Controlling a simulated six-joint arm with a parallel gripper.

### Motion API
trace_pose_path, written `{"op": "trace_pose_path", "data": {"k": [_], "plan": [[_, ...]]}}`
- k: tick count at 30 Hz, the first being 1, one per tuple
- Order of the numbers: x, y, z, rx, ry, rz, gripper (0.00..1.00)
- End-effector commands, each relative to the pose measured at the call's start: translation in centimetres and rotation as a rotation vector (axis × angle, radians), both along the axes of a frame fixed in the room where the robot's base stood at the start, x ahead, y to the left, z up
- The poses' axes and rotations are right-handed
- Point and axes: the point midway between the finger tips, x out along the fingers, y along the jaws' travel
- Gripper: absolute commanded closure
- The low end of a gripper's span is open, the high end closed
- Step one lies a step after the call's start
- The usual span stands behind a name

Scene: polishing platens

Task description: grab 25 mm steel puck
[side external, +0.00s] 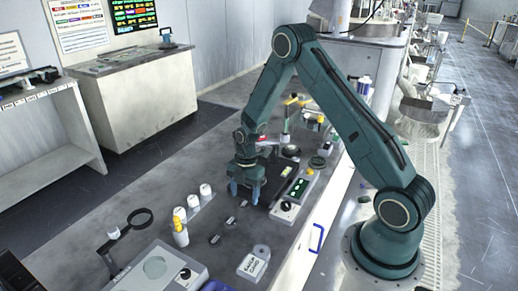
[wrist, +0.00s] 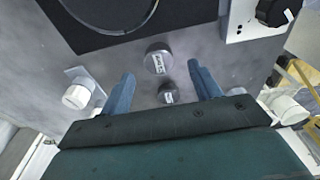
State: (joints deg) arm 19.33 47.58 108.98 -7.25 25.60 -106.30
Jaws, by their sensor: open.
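Two short steel pucks with white labels stand near my gripper (wrist: 160,72) in the wrist view: a larger puck (wrist: 159,58) just beyond the fingertips and a smaller puck (wrist: 168,94) between the fingers, nearer the palm. The label text is too small to read, so I cannot tell which is the 25 mm one. My gripper is open, its two blue fingers spread, with nothing held. In the side view my gripper (side external: 246,188) hangs low over the bench, fingers down. Small grey pieces (side external: 214,239) lie on the bench in front of it.
A black plate (wrist: 105,38) with a ring lies just past the pucks. A white-topped cylinder (wrist: 77,96) stands left of the fingers. In the side view, white bottles (side external: 205,191) stand left, a control box (side external: 285,210) stands right, and a polishing machine (side external: 157,268) sits in front.

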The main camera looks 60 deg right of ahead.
Motion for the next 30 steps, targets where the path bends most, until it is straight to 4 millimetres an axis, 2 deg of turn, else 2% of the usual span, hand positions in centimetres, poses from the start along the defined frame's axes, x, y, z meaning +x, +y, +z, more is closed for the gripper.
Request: {"op": "trace_pose_path", "data": {"k": [6, 10, 27, 28, 30], "plan": [[0.1, 0.1, -2.5, 0.000, 0.001, 0.000, 0.37], [0.1, 0.2, -3.4, 0.000, 0.001, 0.000, 0.37], [0.1, 0.3, -3.7, -0.001, -0.001, -0.001, 0.37], [0.1, 0.3, -3.7, -0.001, -0.001, -0.001, 0.39], [0.1, 0.3, -3.7, -0.001, -0.001, -0.001, 0.53]]}}
